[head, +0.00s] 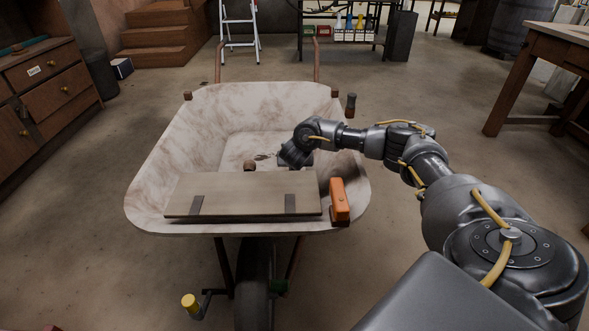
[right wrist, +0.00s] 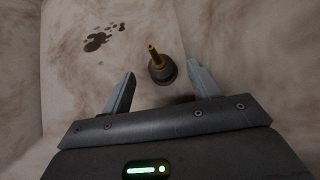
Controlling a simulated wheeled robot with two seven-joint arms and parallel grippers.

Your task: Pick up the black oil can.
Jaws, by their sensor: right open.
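The black oil can (right wrist: 161,70) is a small dark round can with a brass spout, seen in the right wrist view. It stands on the stained pale floor of the wheelbarrow tray (head: 166,140). My right gripper (head: 291,156) reaches down into the tray. In the right wrist view its open fingers (right wrist: 160,84) are spread to the left and right, with the can just beyond and between the tips. Nothing is held. In the head view I cannot make out the can; the gripper or the board seems to hide it. My left gripper is not in view.
A wooden board (head: 246,191) with two dark straps lies across the tray's near end. An orange block (head: 339,200) stands at its right end. A brown round knob (head: 249,165) shows behind the board. Dark stains (right wrist: 103,37) mark the tray floor.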

